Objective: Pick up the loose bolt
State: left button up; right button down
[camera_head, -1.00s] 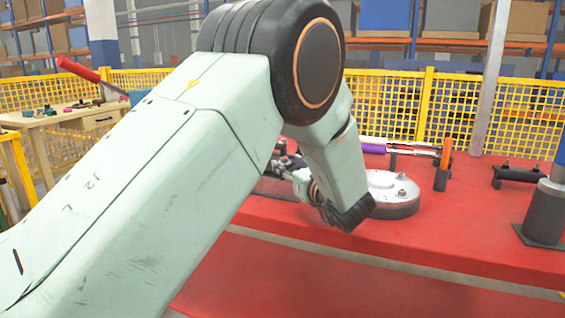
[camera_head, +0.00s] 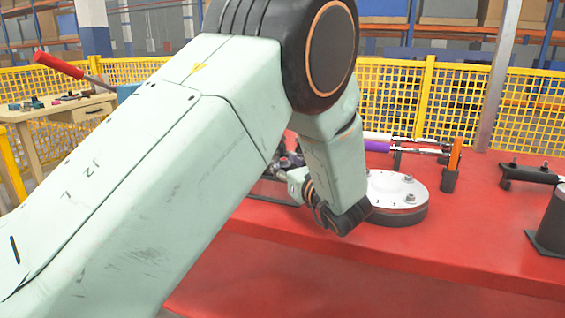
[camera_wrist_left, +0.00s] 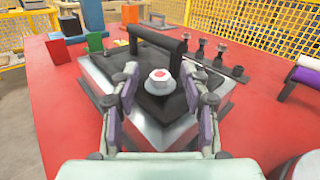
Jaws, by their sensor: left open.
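In the head view my left gripper (camera_head: 289,168) is mostly hidden behind my own forearm and wrist, and the bolt cannot be made out there. My right gripper is in neither view.
A black handle (camera_wrist_left: 160,41) rises just behind the bolt. Several upright fittings stand to its right. A round flange (camera_head: 397,198) is right of my wrist on the red pallet (camera_head: 455,228). A yellow mesh fence (camera_head: 390,95) runs behind.

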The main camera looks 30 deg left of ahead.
pick_arm(q)
jog(key=shift+w+a+f, duration=0.1)
jog(key=shift+w+a, duration=0.1)
jog(key=shift+w, duration=0.05)
jog(key=shift+s, duration=0.1)
jog(key=shift+c, duration=0.3)
grip_shut()
